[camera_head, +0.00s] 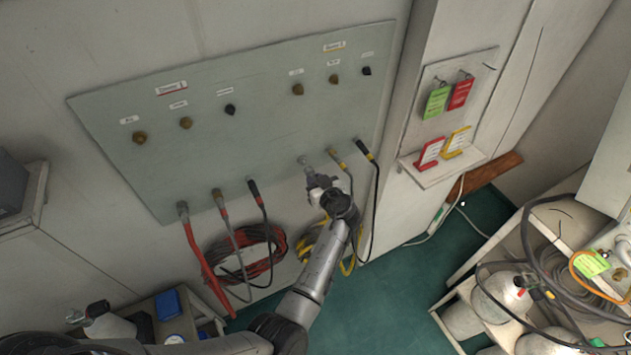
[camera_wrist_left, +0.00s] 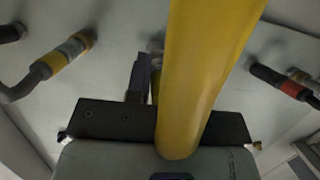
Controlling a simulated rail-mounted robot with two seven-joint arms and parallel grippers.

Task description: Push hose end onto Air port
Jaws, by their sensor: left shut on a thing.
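My left gripper (camera_head: 311,175) is at the lower right part of the grey-green panel (camera_head: 260,120). It is shut on a thick yellow hose (camera_wrist_left: 208,70), which runs across the middle of the left wrist view. One dark finger (camera_wrist_left: 143,80) shows beside the hose. A pale metal port fitting (camera_head: 303,160) sits just beyond the fingertips in the head view. The hose end is hidden by the gripper, so I cannot tell whether it touches the fitting. My right gripper is not in view.
Close to the right are a yellow-banded hose (camera_head: 339,158) and a black hose (camera_head: 365,152). A red hose (camera_head: 194,245) and two others hang at left. A tag shelf (camera_head: 440,168) stands at right. Below are coiled hoses (camera_head: 245,255) and green floor (camera_head: 400,290).

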